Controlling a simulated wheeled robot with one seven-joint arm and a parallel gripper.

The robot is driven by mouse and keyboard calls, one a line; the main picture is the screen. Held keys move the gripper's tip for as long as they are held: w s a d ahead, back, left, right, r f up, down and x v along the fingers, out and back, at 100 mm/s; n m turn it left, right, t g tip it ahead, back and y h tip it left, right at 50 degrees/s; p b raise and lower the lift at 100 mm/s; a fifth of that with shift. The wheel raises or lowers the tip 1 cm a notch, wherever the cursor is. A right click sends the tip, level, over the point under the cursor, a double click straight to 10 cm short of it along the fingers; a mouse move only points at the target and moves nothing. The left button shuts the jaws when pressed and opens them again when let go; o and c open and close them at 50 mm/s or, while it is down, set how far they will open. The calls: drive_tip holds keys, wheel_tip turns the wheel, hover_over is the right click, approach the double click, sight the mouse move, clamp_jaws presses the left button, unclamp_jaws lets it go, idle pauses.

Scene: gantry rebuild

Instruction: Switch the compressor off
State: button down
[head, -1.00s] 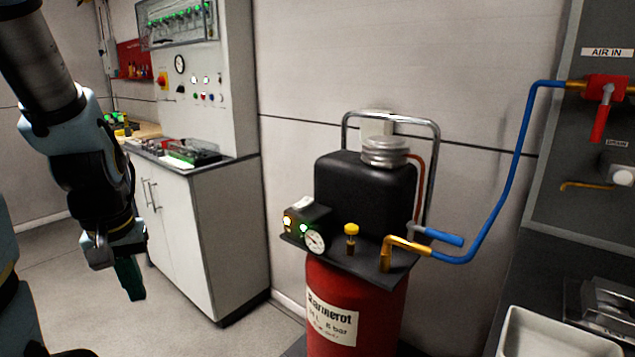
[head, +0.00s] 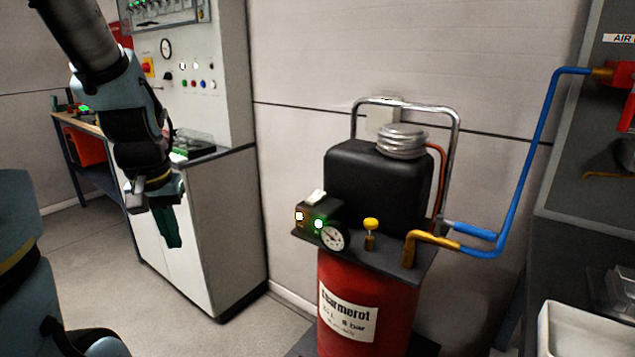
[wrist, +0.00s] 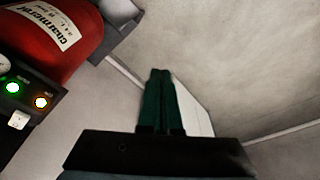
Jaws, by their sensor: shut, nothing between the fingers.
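The compressor has a red tank (head: 366,290) with a white label and a black motor block (head: 372,180) on top. Its small black switch box (head: 320,219) carries a white rocker switch (head: 316,196), an amber lamp (head: 299,216) and a green lamp (head: 319,224), both lit. In the wrist view the rocker (wrist: 18,120) shows at the lower left, near the green lamp (wrist: 12,87). My gripper (head: 173,240) hangs to the left of the compressor, apart from it, in front of the white cabinet. Its green fingers (wrist: 161,72) are together and empty.
A pressure gauge (head: 333,237) and a yellow knob (head: 370,224) sit beside the switch box. A blue hose (head: 525,165) runs up to the right wall panel. A white cabinet (head: 205,230) stands behind my gripper. A white tray (head: 585,330) is at the lower right.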

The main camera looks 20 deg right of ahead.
drive_tip(key=w+d+r+m+h, duration=0.1)
drive_tip(key=w+d+r+m, duration=0.15)
drive_tip(key=d, duration=0.35)
drive_tip(key=w+d+r+m, duration=0.2)
drive_tip(key=w+d+r, duration=0.15)
drive_tip(key=d, duration=0.35)
wheel_tip(320, 180, up, 9)
drive_tip(key=m+h+p, duration=0.1)
drive_tip(key=m+h, duration=0.1)
drive_tip(key=m, duration=0.3)
hover_over(320, 193)
drive_tip(key=s+a, duration=0.3)
drive_tip(key=a, duration=0.1)
drive_tip(key=shift+w+a+r+n, duration=0.15)
drive_tip(key=shift+a+n, duration=0.05)
drive_tip(key=shift+n, duration=0.05)
drive_tip(key=p+x, duration=0.1)
drive_tip(key=x, duration=0.3)
drive_tip(key=p+x, duration=0.1)
drive_tip(key=x, duration=0.4)
drive_tip(key=a+p+x, duration=0.1)
drive_tip(key=x, duration=0.4)
drive_tip(key=shift+p, duration=0.4)
